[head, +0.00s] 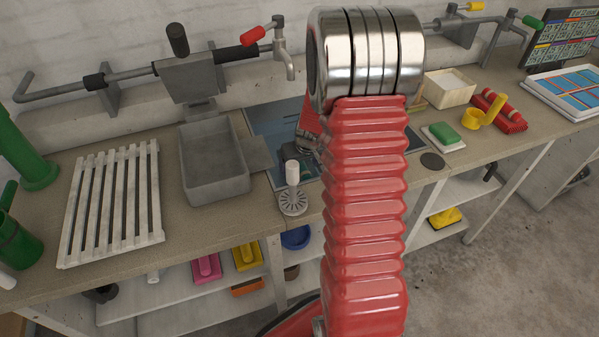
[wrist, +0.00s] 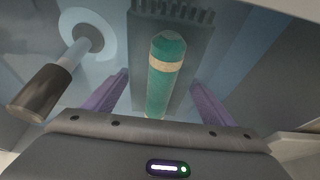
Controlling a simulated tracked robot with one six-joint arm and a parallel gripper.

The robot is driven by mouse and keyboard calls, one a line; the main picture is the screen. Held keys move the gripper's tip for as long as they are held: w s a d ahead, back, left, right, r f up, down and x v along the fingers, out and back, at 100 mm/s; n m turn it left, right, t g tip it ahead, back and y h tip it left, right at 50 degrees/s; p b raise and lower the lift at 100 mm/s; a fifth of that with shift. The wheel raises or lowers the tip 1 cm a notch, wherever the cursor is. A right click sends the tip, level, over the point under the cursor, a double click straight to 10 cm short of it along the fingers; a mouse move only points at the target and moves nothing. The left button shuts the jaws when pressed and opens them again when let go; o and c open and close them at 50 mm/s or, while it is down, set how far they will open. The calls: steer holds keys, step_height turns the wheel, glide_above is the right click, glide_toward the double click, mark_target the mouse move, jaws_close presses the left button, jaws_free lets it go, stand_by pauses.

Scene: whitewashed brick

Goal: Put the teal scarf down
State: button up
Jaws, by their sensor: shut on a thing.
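The teal scarf (wrist: 166,65) shows in the wrist view as a narrow roll with a tan band, pointing away from me. My gripper (wrist: 163,92) has its purple fingers on either side of the roll and is shut on it. A grey toothed piece lies behind the scarf, over a bluish surface. Whether the scarf touches anything below is unclear. In the head view my red arm hides the scarf and most of the gripper, which is over the blue sink area (head: 270,118).
A grey basin (head: 214,190) and a white slatted rack (head: 112,205) stand left on the counter. A white-handled strainer (head: 293,202) is close by the sink. Right are a green sponge (head: 445,133), a cream box (head: 449,88) and a red brush (head: 506,118). Taps line the wall.

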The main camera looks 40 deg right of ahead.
steer(key=shift+f, duration=1.65)
steer(key=o, duration=1.3)
steer(key=shift+f, duration=0.1)
steer(key=shift+v, duration=6.1)
